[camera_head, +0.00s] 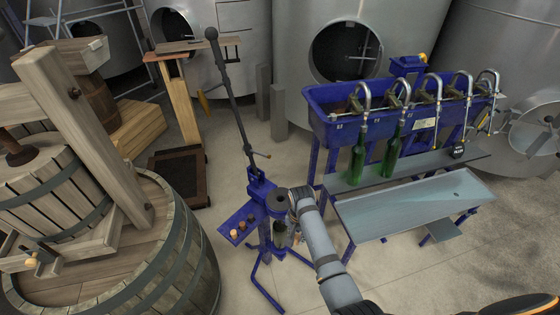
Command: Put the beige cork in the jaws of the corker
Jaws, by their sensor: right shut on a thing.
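The blue corker (262,187) stands in the middle, with its long black lever (232,88) raised. Several small corks (233,233) in tan and brown tones lie on its blue side tray (228,222); at this size I cannot tell for sure which is beige. A dark round part (280,199) tops the corker's body; its jaws cannot be made out. My right gripper (297,236) is close against the corker's right side, below my grey wrist. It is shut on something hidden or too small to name. My left gripper is not in view.
A wooden press (110,265) fills the left side. A blue bottle filler (320,112) stands at the right, with green bottles (357,165) on its shelf and a metal tray (400,212) in front. Steel tanks (290,60) line the back. Some floor (230,180) is clear behind the corker.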

